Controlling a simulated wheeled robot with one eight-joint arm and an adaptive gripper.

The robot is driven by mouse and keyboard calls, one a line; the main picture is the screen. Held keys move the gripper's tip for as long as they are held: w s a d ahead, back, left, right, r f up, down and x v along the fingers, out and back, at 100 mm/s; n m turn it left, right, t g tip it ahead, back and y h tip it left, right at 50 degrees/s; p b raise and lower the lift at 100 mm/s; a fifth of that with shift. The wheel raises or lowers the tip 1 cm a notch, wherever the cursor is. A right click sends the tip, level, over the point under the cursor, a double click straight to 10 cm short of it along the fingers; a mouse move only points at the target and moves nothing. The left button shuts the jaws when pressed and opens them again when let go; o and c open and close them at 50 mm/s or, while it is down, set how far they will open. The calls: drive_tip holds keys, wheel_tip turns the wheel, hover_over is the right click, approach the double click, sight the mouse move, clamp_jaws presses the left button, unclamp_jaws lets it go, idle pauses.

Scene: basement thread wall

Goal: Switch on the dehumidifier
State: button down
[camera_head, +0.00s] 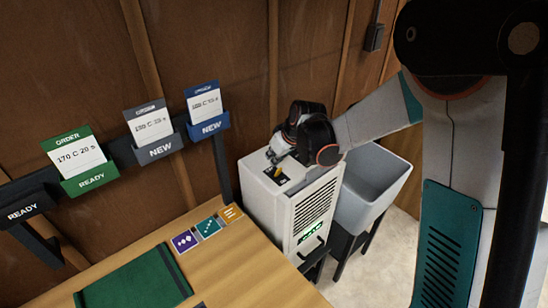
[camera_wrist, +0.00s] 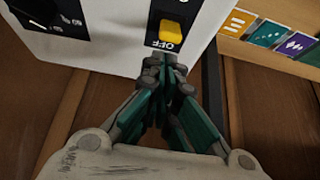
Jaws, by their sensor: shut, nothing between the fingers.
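The dehumidifier (camera_head: 258,208) is a white box with a dark front grille and a small green display low on its front. A yellow switch (camera_head: 279,172) sits on a black plate on its top. In the wrist view the yellow switch (camera_wrist: 171,33) is close, with an upside-down OFF label just below it. My gripper (camera_head: 272,157) is over the top of the dehumidifier. In the wrist view my gripper (camera_wrist: 169,62) is shut and empty, its fingertips just below the OFF label. I cannot tell whether they touch the surface, or the switch's exact position.
A grey bin (camera_head: 372,186) stands right of the dehumidifier. A wooden table (camera_head: 235,265) at left bears a green folder (camera_head: 137,278) and several coloured cards (camera_head: 208,227). Card holders (camera_head: 158,148) hang on the wooden wall. A dark knob (camera_wrist: 35,10) shows in the wrist view.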

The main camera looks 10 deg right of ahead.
drive_tip(key=shift+r, duration=0.5)
drive_tip(key=v, duration=1.2)
drive_tip(key=s+d+f+m+t+h+b, duration=0.1)
drive_tip(key=s+d+m+b, duration=0.1)
drive_tip(key=s, duration=1.1)
drive_tip(key=s+d+f+m+t+h+b, duration=0.1)
drive_tip(key=s+d+f+m+h+b, duration=0.1)
drive_tip(key=s+d, duration=0.5)
drive_tip(key=s+m+b, duration=0.1)
drive_tip(key=s+m, duration=0.1)
drive_tip(key=s, duration=0.4)
drive_tip(key=shift+s+d+m+b, duration=0.15)
drive_tip(key=shift+s+m+b, duration=0.05)
drive_tip(key=shift+m+b, duration=0.2)
